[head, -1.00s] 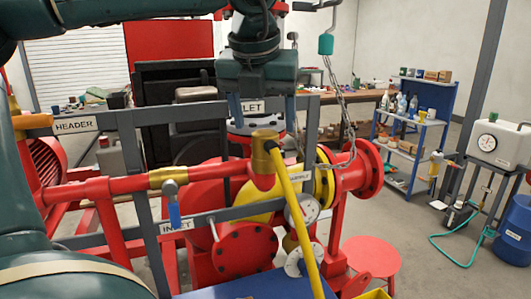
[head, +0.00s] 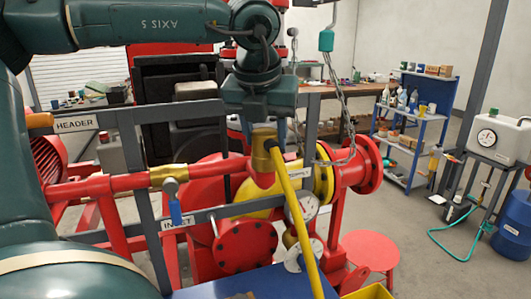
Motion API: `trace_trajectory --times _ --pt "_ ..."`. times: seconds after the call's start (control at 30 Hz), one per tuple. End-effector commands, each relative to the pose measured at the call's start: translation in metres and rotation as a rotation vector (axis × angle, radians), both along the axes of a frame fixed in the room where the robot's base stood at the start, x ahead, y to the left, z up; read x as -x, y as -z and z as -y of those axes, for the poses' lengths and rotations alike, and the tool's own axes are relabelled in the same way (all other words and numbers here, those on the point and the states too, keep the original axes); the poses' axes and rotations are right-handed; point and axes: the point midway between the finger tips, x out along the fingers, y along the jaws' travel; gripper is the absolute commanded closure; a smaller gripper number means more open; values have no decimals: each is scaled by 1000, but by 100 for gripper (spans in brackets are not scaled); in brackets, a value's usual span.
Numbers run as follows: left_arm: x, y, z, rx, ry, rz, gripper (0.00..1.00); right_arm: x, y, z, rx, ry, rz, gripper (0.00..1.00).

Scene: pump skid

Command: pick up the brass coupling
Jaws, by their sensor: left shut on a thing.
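The brass coupling (head: 262,158) stands upright on the red pipe at the middle of the head view, with the yellow hose (head: 295,210) running down to the right from it. My left gripper (head: 262,130) comes down from above and is shut on the coupling's upper part. The gripper body hides the space behind it, and its fingertips are partly hard to make out. My right gripper is not in view.
A grey frame rail with a HEADER label (head: 76,124) crosses behind the coupling. A brass valve (head: 170,175) with a blue handle sits on the red pipe at left. Gauges (head: 302,207) and a red flange (head: 246,246) lie below.

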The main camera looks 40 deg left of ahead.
Motion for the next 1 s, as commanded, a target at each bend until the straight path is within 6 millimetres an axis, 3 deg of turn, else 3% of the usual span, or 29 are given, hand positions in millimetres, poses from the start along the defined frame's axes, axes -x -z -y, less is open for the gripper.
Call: trace_trajectory --times 0.2,0.47,1.0 --pt "0 -1 0 -1 0 2 85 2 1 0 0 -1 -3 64" --pt "-1 -5 0 -1 -2 4 85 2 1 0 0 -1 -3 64" --pt "-1 -94 0 -2 -1 4 85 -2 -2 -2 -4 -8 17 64"
